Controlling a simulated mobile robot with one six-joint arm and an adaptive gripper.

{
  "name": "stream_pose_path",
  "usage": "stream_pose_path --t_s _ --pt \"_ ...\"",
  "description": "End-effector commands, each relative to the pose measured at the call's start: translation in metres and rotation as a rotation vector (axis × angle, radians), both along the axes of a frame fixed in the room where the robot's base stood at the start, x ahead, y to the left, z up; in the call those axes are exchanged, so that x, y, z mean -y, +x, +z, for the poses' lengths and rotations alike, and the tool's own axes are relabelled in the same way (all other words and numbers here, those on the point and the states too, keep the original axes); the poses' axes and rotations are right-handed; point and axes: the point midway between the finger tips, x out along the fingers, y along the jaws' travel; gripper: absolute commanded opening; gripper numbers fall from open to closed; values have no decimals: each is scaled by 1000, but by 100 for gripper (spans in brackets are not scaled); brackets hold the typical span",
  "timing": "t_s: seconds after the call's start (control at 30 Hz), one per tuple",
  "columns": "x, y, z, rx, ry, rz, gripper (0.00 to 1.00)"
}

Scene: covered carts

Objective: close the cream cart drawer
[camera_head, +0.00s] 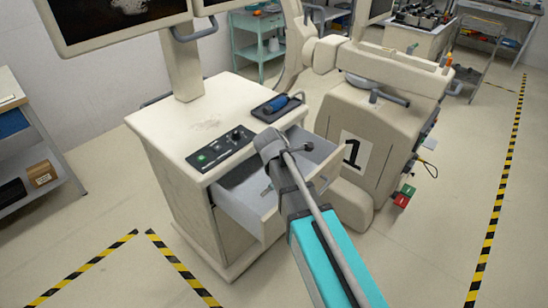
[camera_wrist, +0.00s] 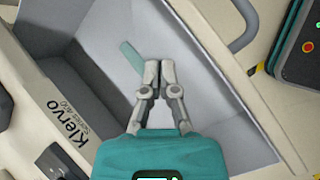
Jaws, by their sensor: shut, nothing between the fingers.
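The cream cart (camera_head: 178,132) stands in the middle of the head view. Its drawer (camera_head: 246,209) is pulled out, with a grey inside and a cream front. In the wrist view the open drawer (camera_wrist: 215,120) fills much of the picture, with a teal item (camera_wrist: 131,56) lying inside it. My gripper (camera_wrist: 159,66) shows over the drawer in the wrist view, fingers together and empty. I cannot tell its height above the drawer floor. In the head view my arm covers part of the drawer, and the fingertips are hidden.
A control panel (camera_head: 221,148) and a dark tray (camera_head: 278,107) with a blue-handled item sit on the cart top. A cream machine marked 1 (camera_head: 372,140) stands close on the right. A shelf (camera_head: 40,160) is at the left. Floor is clear in front, with striped tape (camera_head: 182,268).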

Motion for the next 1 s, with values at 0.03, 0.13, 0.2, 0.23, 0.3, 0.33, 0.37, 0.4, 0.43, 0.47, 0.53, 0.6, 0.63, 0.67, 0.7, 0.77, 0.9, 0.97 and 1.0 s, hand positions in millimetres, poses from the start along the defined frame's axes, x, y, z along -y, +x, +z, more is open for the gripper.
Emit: stream_pose_path --t_s 0.03,0.13,0.2,0.23,0.3,0.33,0.37,0.4,0.43,0.47,0.53,0.6,0.63,0.67,0.7,0.77,0.9,0.97,1.0 --pt "17 -11 19 8 47 -88 0" --pt "41 -27 33 25 143 -273 0" --pt "57 -38 44 37 207 -405 0" --pt "64 -43 48 42 234 -462 0" --pt "78 -55 59 52 291 -595 0" --pt "83 -61 64 55 316 -654 0" --pt "90 -66 69 59 339 -711 0" --pt "96 -73 75 64 369 -788 0" --pt "102 -79 80 67 392 -848 0" --pt "107 -84 85 70 413 -906 0" --pt "118 -97 97 76 460 -1043 0" --pt "128 -110 109 81 502 -1178 0" --pt "132 -115 114 82 519 -1232 0" --pt "135 -120 118 84 533 -1285 0" --pt "139 -126 123 85 552 -1352 0" --pt "145 -134 131 86 574 -1441 0" --pt "152 -147 142 87 608 -1595 0" --pt "154 -150 144 86 617 -1635 0" --pt "154 -152 145 86 621 -1656 0"
